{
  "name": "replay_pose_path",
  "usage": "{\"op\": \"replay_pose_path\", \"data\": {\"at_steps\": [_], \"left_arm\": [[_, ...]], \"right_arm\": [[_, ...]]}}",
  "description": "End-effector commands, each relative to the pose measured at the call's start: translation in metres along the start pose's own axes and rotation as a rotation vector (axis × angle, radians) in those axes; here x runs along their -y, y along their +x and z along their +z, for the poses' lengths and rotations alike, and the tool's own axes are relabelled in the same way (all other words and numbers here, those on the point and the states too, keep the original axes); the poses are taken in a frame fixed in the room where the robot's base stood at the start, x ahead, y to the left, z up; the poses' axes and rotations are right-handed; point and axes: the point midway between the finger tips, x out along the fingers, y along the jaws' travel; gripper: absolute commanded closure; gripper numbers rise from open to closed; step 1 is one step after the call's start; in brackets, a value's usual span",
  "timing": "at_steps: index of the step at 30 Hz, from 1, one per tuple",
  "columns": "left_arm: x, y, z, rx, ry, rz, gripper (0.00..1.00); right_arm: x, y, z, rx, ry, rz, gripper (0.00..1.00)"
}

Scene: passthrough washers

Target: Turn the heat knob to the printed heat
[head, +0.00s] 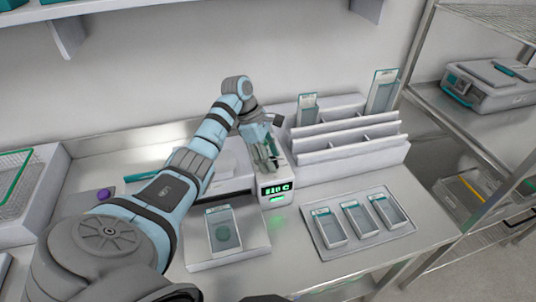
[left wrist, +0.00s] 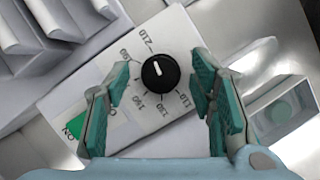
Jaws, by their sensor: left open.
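The heat knob (left wrist: 160,74) is a round black dial with a white pointer line on a pale sealer panel (left wrist: 95,90). In the left wrist view, printed numbers ring it and the pointer aims up, roughly toward the 210 mark. My left gripper (left wrist: 159,82) is open, with one teal fingertip on each side of the knob and visible gaps. In the head view my left gripper (head: 268,158) is over the sealer (head: 274,187) and hides the knob. The sealer's green display (head: 276,189) is lit, but its digits are too small to read surely. My right gripper is not in view.
A pouch (head: 223,230) with a teal disc lies on a plate (head: 248,248) in front of the sealer. A tray (head: 352,244) with three pouches lies at right. A white rack (head: 345,150) stands behind. A green switch (left wrist: 76,126) is beside the knob.

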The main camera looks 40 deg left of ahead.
Motion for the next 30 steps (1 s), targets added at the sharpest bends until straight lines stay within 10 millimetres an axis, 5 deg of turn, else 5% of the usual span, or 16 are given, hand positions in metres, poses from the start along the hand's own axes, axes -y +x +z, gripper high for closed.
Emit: {"op": "replay_pose_path", "data": {"at_steps": [10, 30], "left_arm": [[0.000, -0.002, -0.001, 0.000, -0.002, 0.001, 0.97], [0.002, -0.003, -0.002, -0.002, -0.232, 0.096, 0.97]], "right_arm": [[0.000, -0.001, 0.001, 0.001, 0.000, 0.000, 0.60], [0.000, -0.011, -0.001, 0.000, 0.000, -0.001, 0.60]]}}
